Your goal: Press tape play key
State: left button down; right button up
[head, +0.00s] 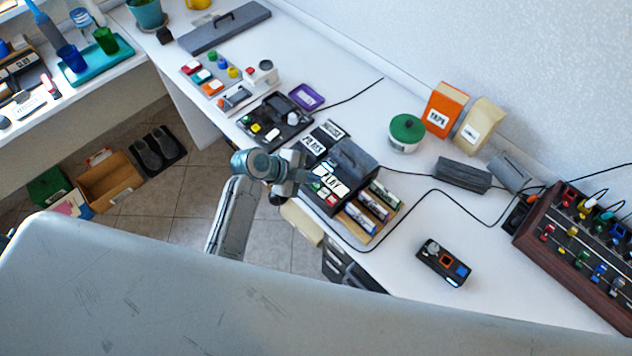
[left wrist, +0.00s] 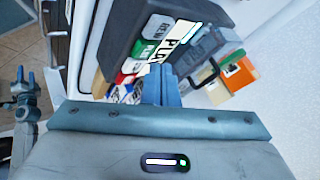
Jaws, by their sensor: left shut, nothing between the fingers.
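The tape player (head: 353,158) is a dark grey box near the front edge of the white desk. It has a large white PLAY label (head: 331,183) and a row of small keys, red, green and pale, along its near side. In the left wrist view the green key (left wrist: 146,51) lies between a pale key (left wrist: 157,27) and a red key (left wrist: 131,66). My left gripper (head: 307,175) is shut and empty, at the player's left side. In the left wrist view its fingertips (left wrist: 160,70) overlap the label's edge beside the keys; contact cannot be told.
A rack of cassettes (head: 369,212) stands right beside the player, and a black button panel (head: 274,121) lies to its left. A black cable runs across the desk. A small black device (head: 444,263) lies to the right, with bare desk around it.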

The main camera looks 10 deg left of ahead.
aim_at(312, 186)
pick_arm(q)
notch_tip(312, 186, up, 5)
jog(key=p, duration=0.4)
dwell(0.3)
dwell(0.6)
